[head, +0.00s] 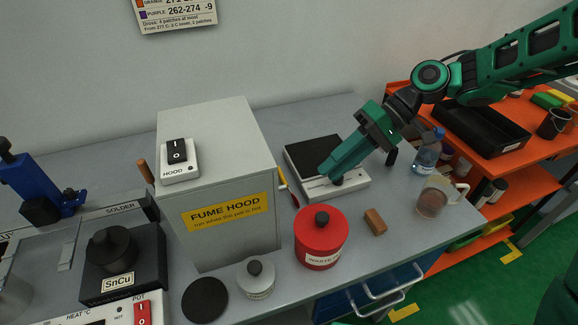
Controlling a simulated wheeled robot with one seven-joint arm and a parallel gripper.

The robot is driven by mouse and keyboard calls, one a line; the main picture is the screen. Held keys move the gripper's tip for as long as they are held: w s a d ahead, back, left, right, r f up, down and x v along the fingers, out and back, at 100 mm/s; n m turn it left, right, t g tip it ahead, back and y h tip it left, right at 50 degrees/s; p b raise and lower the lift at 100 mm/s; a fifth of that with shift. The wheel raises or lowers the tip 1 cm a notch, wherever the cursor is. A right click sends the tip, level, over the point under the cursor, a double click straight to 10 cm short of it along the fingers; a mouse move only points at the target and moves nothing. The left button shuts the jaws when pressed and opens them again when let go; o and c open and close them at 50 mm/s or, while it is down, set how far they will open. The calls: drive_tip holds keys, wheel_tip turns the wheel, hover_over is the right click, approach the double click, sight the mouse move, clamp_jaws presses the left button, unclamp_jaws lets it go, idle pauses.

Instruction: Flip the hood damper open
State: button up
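The grey fume hood (216,235) stands on the bench with a yellow "FUME HOOD" label on its front. A small yellow and red piece, which may be the damper handle (283,180), shows at the hood's right side; most of it is hidden behind the hood's edge, so its position is unclear.
A black-topped device (312,152) lies under my gripper. A red waste can (320,240), brown block (375,222), beaker (433,198) and water bottle (427,152) stand to the right. A lidded jar (257,280) and black disc (205,299) are in front of the hood.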

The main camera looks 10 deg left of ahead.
drive_tip(key=y, duration=0.1)
drive_tip(key=r+g+y, duration=0.1)
drive_tip(key=a+r+m+g+y, duration=0.1)
drive_tip(key=shift+w+y, duration=0.3)
drive_tip(key=s+a+g+y, duration=0.1)
drive_tip(key=s+a, duration=0.4)
drive_tip(key=a, duration=0.3)
drive_tip(key=shift+a+f+y, duration=0.15)
drive_tip(key=shift+a+y, duration=0.15)
drive_tip(key=shift+s, duration=0.1)
drive_tip(key=shift+c, duration=0.3)
clamp_jaws()
drive_tip(key=shift+a, duration=0.1)
